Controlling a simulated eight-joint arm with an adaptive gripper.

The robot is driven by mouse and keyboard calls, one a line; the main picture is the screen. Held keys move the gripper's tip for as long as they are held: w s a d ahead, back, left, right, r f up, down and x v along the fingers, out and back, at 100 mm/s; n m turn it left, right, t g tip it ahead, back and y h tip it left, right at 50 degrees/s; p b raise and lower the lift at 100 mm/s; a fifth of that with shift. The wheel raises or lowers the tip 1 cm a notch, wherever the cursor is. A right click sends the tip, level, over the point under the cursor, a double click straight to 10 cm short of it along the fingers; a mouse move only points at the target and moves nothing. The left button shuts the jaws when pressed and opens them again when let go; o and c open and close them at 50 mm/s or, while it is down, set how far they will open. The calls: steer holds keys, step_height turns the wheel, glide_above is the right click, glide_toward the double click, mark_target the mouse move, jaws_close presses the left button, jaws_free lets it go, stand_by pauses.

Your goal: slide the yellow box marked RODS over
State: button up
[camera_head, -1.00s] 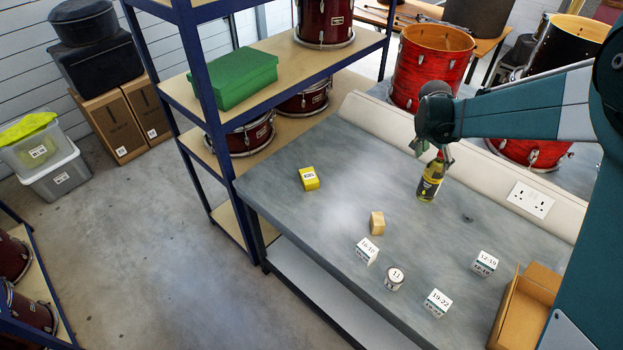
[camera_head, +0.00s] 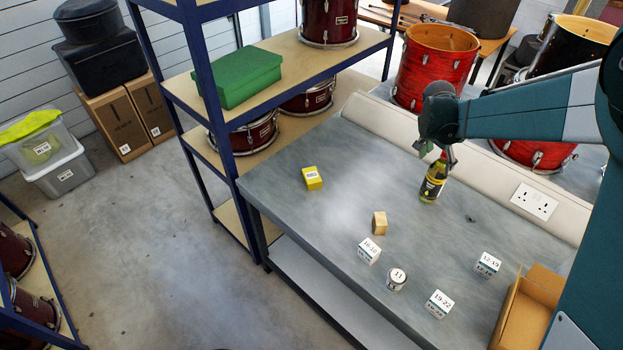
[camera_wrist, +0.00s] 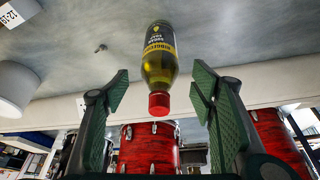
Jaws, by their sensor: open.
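The yellow box (camera_head: 312,178) with a white label sits on the grey bench (camera_head: 292,205), towards its left end. The lettering is too small to read. My gripper (camera_head: 447,158) is well to the right of it, at the top of a bottle with a yellow-green body and dark label (camera_head: 433,184). In the wrist view my gripper (camera_wrist: 160,88) is open, with a finger on either side of the bottle's line and a gap to each. The bottle's red cap (camera_wrist: 159,104) points towards the camera. The yellow box is not in the wrist view.
A wooden block (camera_head: 379,223), white numbered boxes (camera_head: 369,251) and a small tin (camera_head: 397,279) stand nearer the front. An open cardboard box (camera_head: 528,312) is at the right. Shelving (camera_head: 240,165) stands beyond the left end. The bench around the yellow box is clear.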

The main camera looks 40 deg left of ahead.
steer(key=shift+a, duration=0.3)
steer(key=c, duration=0.7)
steer(key=shift+n, duration=0.7)
steer(key=a, duration=0.4)
steer(key=shift+w+f, duration=0.2)
steer(key=shift+w, duration=0.2)
jaws_close()
steer(key=s+a+f+n+g, duration=0.1)
steer(key=a+n, duration=0.3)
steer(key=a, duration=0.8)
steer(key=s+a+f+n+g, duration=0.15)
steer(key=a+n, duration=0.25)
steer(key=a, duration=0.8)
steer(key=s+a+f+n+g, duration=0.1)
steer(key=s+a+f+n, duration=0.1)
steer(key=s+a+n, duration=0.3)
steer(key=s+a+f+n+h, duration=0.1)
steer(key=s+a+n, duration=0.5)
steer(key=s+a, duration=0.6)
steer(key=shift+a+f+n+g+h+b, duration=0.4)
steer(key=shift+a+f, duration=0.5)
steer(key=shift+a, duration=2.2)
